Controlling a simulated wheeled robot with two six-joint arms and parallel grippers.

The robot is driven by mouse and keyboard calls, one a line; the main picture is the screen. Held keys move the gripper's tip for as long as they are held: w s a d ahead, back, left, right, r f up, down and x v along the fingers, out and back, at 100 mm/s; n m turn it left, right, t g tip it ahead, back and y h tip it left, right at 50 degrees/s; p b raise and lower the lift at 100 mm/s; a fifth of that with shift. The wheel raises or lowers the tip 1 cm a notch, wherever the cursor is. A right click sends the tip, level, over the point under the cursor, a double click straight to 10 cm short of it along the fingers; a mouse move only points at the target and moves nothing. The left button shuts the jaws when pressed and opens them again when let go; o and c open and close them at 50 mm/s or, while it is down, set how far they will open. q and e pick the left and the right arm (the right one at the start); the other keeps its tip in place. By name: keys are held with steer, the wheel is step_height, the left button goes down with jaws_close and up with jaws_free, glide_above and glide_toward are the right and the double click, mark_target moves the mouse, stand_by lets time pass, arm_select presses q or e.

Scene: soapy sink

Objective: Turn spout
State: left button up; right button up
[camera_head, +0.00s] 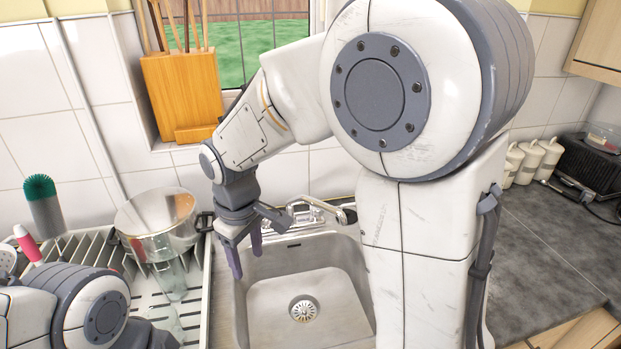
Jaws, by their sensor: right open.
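The metal spout (320,205) belongs to the tap at the back edge of the steel sink (275,293). My right gripper (246,262) is open and empty, pointing down over the sink's left back corner. It is to the left of the spout, and I see no clear contact between them.
A wooden utensil block (182,90) stands on the sill. White canisters (527,162) and a toaster (592,160) stand right. The dark counter (540,255) has free room.

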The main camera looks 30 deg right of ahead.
steer(key=w+d+r+p, duration=0.4)
steer(key=w+d, duration=0.5)
steer(key=d, duration=0.1)
steer(key=m+h+p, duration=0.1)
steer(key=h+p, duration=0.1)
steer(key=p, duration=0.2)
glide_toward(325, 204)
steer(key=p+x, duration=0.3)
steer(key=x, duration=0.5)
steer(key=shift+s+f, duration=0.1)
steer(key=shift+d+f, duration=0.1)
steer(key=shift+f, duration=0.45)
arm_select(q)
step_height(325, 204, up, 13)
steer(key=shift+r, duration=0.15)
steer(key=shift+s, duration=0.1)
arm_select(e)
jaws_close()
